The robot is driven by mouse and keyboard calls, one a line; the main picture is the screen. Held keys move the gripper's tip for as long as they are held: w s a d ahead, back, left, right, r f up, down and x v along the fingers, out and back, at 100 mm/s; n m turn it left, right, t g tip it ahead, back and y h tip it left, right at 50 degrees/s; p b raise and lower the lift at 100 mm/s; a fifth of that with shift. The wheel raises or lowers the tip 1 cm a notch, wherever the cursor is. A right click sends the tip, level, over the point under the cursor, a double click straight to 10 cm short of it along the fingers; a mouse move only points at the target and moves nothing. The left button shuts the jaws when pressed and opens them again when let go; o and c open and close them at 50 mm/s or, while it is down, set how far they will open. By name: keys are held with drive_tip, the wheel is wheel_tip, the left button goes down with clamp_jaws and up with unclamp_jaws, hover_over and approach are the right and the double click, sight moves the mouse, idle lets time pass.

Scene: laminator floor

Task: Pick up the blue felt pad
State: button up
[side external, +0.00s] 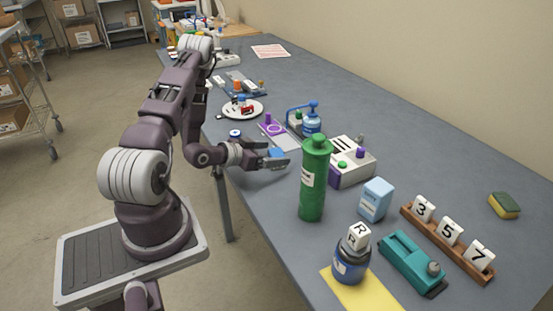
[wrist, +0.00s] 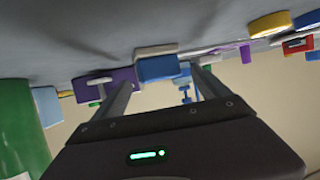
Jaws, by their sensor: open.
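A small blue block, which looks like the blue felt pad (side external: 277,152), shows at the end of my gripper (side external: 272,160) in the side view. In the wrist view the blue pad (wrist: 158,68) lies ahead, between the two spread fingers of my gripper (wrist: 163,82), against a pale grey piece. The gripper is open, low over the table's near edge. I cannot tell whether a finger touches the pad. The fingers hide part of the pad's surroundings in the side view.
A tall green cylinder (side external: 314,180) stands just right of the gripper; it also shows in the wrist view (wrist: 18,125). A plate (side external: 242,110) lies farther along the grey table (side external: 400,150).

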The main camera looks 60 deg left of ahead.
sight(283, 153)
drive_tip(key=x, duration=0.5)
drive_tip(key=shift+w+f, duration=0.1)
drive_tip(key=shift+w, duration=0.05)
drive_tip(key=c, duration=1.4)
